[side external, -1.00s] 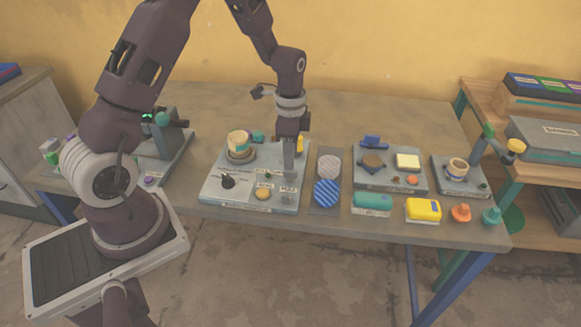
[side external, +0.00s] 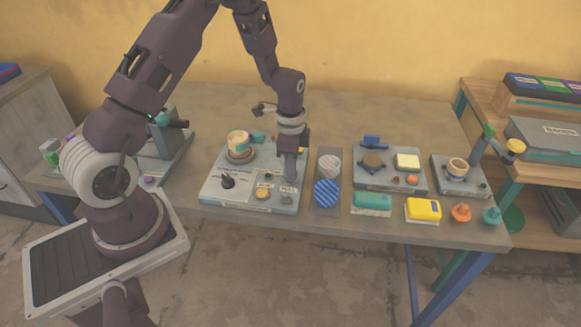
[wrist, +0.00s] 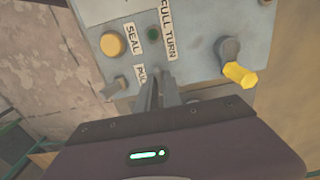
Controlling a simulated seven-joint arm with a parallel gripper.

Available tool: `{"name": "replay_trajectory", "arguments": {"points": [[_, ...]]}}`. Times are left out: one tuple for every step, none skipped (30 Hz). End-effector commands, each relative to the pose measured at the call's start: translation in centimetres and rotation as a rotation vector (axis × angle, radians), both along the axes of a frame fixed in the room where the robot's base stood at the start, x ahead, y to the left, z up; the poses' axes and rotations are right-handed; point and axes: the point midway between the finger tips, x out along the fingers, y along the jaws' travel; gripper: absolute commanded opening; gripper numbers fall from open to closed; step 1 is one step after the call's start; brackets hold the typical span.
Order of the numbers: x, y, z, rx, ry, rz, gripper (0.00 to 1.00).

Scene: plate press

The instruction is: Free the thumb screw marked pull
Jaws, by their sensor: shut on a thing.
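The grey press panel (side external: 210,190) carries several controls. The PULL label (wrist: 140,75) lies beside my fingertips; it also shows in the side view (side external: 289,189). A small grey knob (wrist: 115,88) stands on the other side of that label, clear of my fingers; the side view shows it near the panel's front edge (side external: 287,199). My gripper (wrist: 160,74) points down at the panel, its fingers nearly together on a small grey part. That part is mostly hidden, so I cannot tell whether it is the thumb screw. It also shows in the side view (side external: 291,180).
A yellow button (wrist: 112,44) with a SEAL label and a dark green knob (wrist: 153,33) with a FULL TURN label are close by. A yellow-handled lever (wrist: 240,74) stands right of my fingers. A blue striped disc (side external: 327,193) lies right of the panel.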

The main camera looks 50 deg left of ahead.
Motion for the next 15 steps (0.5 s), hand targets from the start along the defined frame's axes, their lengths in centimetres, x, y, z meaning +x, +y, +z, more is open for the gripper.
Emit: {"name": "replay_trajectory", "arguments": {"points": [[0.01,0.01,0.03,0.0,0.0,0.006,0.0],[0.01,0.01,0.03,0.0,0.0,0.013,0.0],[0.01,0.01,0.04,0.0,0.0,0.024,0.0],[0.01,0.01,0.04,0.0,0.0,0.034,0.0],[0.02,0.01,0.04,0.0,0.0,0.045,0.0],[0.02,0.01,0.04,0.0,0.0,0.065,0.0],[0.02,0.01,0.05,0.001,-0.001,0.081,0.0],[0.02,0.01,0.05,0.001,-0.001,0.1,0.0],[0.02,0.01,0.05,0.001,-0.001,0.128,0.0],[0.02,0.01,0.05,0.001,-0.001,0.149,0.0],[0.02,0.01,0.05,0.001,-0.001,0.174,0.0],[0.01,0.0,0.06,0.001,-0.001,0.208,0.0],[0.01,0.0,0.06,0.001,-0.001,0.235,0.0],[0.02,0.01,0.06,0.001,-0.001,0.263,0.0],[0.01,0.01,0.06,0.001,-0.001,0.3,0.0]]}}
